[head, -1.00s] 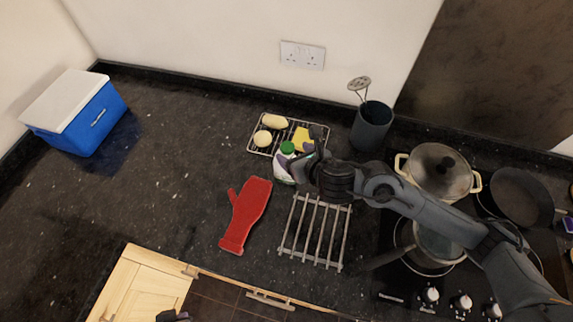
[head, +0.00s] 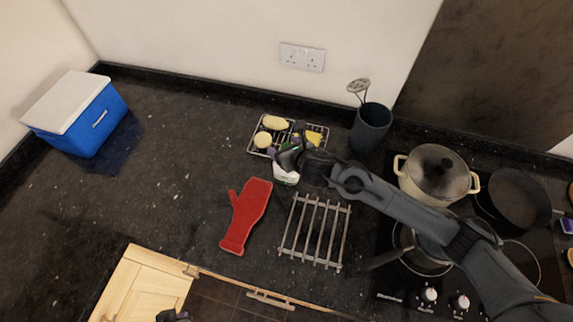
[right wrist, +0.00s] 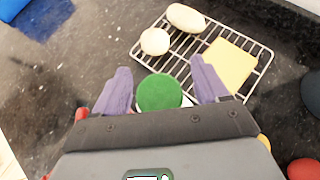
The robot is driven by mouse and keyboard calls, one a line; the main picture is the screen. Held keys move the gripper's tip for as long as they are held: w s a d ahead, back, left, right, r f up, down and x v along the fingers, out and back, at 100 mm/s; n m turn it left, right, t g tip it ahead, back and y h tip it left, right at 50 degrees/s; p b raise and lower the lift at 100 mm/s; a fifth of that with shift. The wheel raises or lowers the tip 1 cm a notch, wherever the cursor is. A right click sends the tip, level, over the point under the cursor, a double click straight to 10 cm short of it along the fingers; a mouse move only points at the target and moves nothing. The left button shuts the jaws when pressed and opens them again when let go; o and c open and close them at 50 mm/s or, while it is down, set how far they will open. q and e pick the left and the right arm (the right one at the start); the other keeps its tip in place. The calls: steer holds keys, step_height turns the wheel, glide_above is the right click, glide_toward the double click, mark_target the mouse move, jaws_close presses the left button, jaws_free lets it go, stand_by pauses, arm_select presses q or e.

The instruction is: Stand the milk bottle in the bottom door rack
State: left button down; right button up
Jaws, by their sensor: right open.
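The milk bottle (head: 287,179) stands on the dark counter just in front of the wire rack. It is white with a green cap (right wrist: 160,93), which shows in the right wrist view and is covered by my gripper in the head view. My right gripper (head: 287,153) is over the bottle's top. In the right wrist view my right gripper (right wrist: 163,85) is open, with one purple finger on each side of the cap; whether they touch it I cannot tell. A small dark part at the bottom edge looks like my left gripper (head: 173,315), mostly cut off. No door rack is visible.
A wire rack (head: 256,143) with pale round food and a yellow slab lies behind the bottle. A red mitt (head: 246,215) and metal trivet (head: 315,230) lie in front. A utensil pot (head: 371,127) and lidded pot (head: 437,172) stand right. A wooden door (head: 150,285) is lower left.

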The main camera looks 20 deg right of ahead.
steer(key=c, duration=1)
jaws_close()
steer(key=shift+r, duration=0.15)
